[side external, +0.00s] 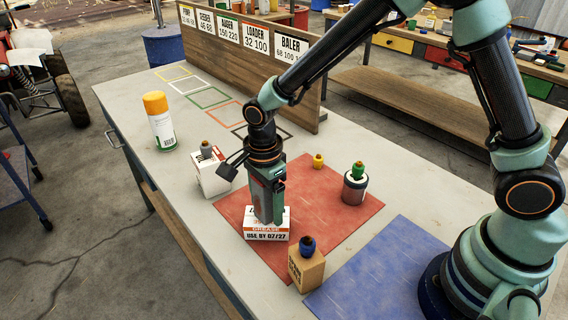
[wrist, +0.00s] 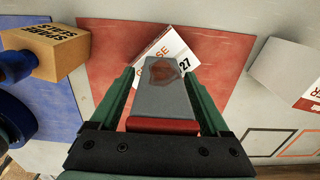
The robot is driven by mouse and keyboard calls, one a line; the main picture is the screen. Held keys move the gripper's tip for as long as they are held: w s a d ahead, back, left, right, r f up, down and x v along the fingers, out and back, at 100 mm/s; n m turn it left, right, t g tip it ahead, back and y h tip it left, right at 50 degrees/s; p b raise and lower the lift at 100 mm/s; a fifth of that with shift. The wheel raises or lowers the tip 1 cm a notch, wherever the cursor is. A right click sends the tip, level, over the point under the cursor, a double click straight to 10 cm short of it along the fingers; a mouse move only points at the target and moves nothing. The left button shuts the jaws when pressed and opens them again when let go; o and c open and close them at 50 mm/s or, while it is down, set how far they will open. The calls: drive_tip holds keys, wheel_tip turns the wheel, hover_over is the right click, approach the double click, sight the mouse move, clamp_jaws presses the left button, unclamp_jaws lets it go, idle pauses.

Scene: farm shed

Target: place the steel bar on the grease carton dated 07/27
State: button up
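The grease carton (side external: 267,236) is white with an orange band and reads "USE BY 07/27". It sits on the red mat, directly below my gripper (side external: 268,200). In the wrist view the carton (wrist: 185,45) shows partly behind the bar, with "27" readable. The steel bar (wrist: 165,95) is grey with a dark patch and a red end; it lies between the green fingers of my gripper (wrist: 164,72), which look shut on it. In the side view the bar hangs upright over the carton's top. Whether it touches the carton I cannot tell.
A brown box with a blue-topped item (side external: 306,270) stands close in front. A white carton (side external: 212,177) stands left. A jar with a green top (side external: 355,188) and a small yellow item (side external: 318,161) stand right. A yellow-capped can (side external: 159,122) and labelled board (side external: 245,62) are farther back.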

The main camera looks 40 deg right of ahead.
wheel_tip(320, 180, up, 12)
drive_tip(key=shift+f, duration=0.25)
drive_tip(key=shift+d+r, duration=0.2)
drive_tip(key=shift+r, duration=0.35)
drive_tip(key=s+d+r+n+t, duration=0.2)
drive_tip(key=s+d+r+n, duration=0.1)
drive_tip(key=d+n, duration=0.5)
drive_tip(key=s+d+r+n+t, duration=0.3)
drive_tip(key=s+d+n, duration=0.3)
drive_tip(key=d+n, duration=0.2)
drive_tip(key=shift+s+r+n+t, duration=0.3)
drive_tip(key=shift+r+n, duration=0.15)
drive_tip(key=shift+n, duration=0.55)
